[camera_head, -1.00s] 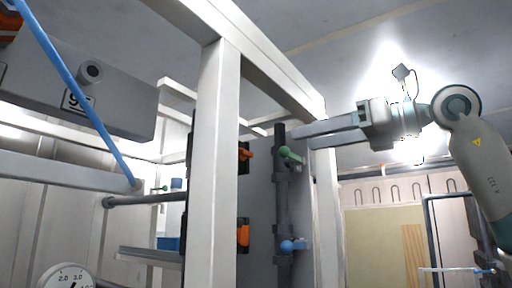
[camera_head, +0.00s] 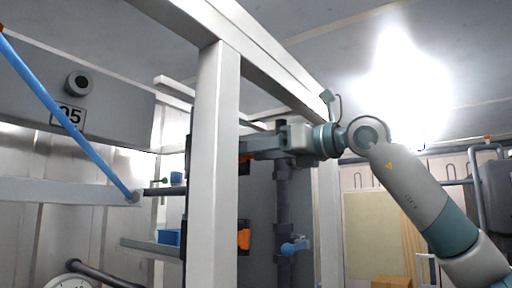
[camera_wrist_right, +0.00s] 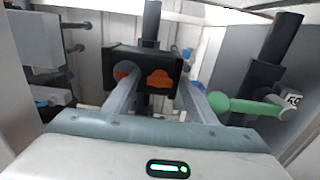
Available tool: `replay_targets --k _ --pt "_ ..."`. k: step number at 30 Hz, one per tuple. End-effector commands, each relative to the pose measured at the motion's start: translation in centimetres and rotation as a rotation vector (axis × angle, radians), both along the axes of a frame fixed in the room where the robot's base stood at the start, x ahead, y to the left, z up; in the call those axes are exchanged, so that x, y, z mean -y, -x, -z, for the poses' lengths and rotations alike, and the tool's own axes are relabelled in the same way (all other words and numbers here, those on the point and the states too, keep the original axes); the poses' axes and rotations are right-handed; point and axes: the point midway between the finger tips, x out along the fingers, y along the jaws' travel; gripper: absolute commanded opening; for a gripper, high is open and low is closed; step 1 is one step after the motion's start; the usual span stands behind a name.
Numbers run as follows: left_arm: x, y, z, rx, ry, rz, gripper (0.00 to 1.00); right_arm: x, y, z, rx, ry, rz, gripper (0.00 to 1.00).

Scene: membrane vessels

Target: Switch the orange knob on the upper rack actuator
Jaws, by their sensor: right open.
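The upper rack actuator (camera_wrist_right: 150,62) is a dark box with an orange knob (camera_wrist_right: 160,78) on its face, seen in the right wrist view between and beyond my fingers. In the head view only a bit of the upper orange knob (camera_head: 245,157) shows beside the white post, mostly hidden by my right gripper. My right gripper (camera_wrist_right: 160,95) is open and empty, its two fingers pointing at the actuator; it also shows in the head view (camera_head: 248,146). Whether the fingers touch the knob cannot be told. My left gripper is not in view.
A green valve handle (camera_wrist_right: 240,106) is close to the right finger in the wrist view. A blue valve handle (camera_head: 293,247) is on the dark vertical pipe. The white post (camera_head: 217,170) stands left of the gripper.

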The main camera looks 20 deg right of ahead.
Motion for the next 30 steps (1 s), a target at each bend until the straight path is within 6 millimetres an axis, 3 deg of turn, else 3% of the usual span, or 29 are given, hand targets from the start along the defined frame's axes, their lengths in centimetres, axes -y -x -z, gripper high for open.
replay_targets --k 8,14,30 --pt "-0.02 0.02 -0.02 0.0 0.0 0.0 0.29 -0.06 -0.11 0.05 0.0 0.0 0.0 0.52" --pt "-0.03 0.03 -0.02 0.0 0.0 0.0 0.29 -0.05 -0.09 0.04 0.0 0.0 0.0 0.1" --pt "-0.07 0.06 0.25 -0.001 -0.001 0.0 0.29 -0.07 -0.06 0.07 0.057 0.071 0.0 0.1"
